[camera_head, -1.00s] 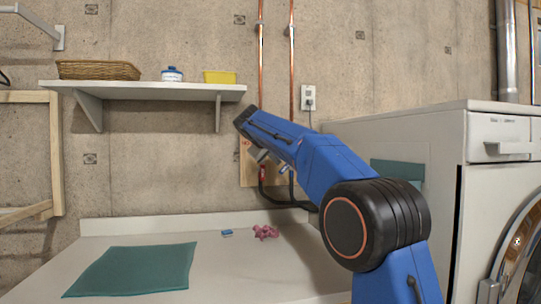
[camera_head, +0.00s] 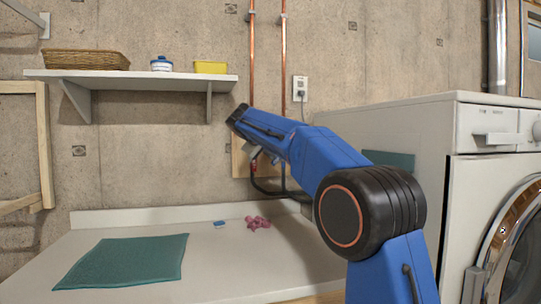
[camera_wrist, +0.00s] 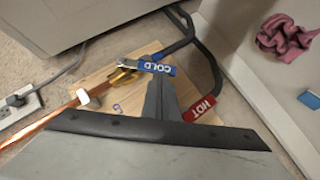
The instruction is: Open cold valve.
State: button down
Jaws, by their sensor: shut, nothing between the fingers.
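The cold valve's blue handle (camera_wrist: 160,68), marked COLD, is in the upper middle of the wrist view. It sits by a brass valve body (camera_wrist: 122,77), at an angle to the copper pipe (camera_wrist: 45,126). My gripper (camera_wrist: 156,86) is shut and empty, its fingertips just below the blue handle in the picture. I cannot tell whether they touch it. The red HOT handle (camera_wrist: 200,108) is to the right of the fingers. In the head view my arm hides the gripper and most of the valves; a bit of red (camera_head: 254,162) shows below the arm.
Dark hoses (camera_wrist: 208,62) run from the wooden board (camera_wrist: 92,83). A washer (camera_head: 400,125) stands to the right. The counter (camera_head: 210,270) holds a teal cloth (camera_head: 125,262), a pink crumpled cloth (camera_head: 257,222) and a small blue item (camera_head: 219,224). A shelf (camera_head: 130,76) hangs at the left.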

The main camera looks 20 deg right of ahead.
jog(key=shift+f, duration=0.2)
jog(key=shift+d+f+n+t+h, duration=0.4)
jog(key=shift+d+f+n+h, duration=0.4)
jog(key=shift+f+h, duration=0.2)
jog(key=shift+d+f+n+t+h, duration=0.4)
jog(key=shift+d+f+n+h, duration=0.3)
jog(key=shift+d+f+h, duration=0.3)
jog(key=shift+f, duration=0.15)
jog(key=shift+a, duration=0.1)
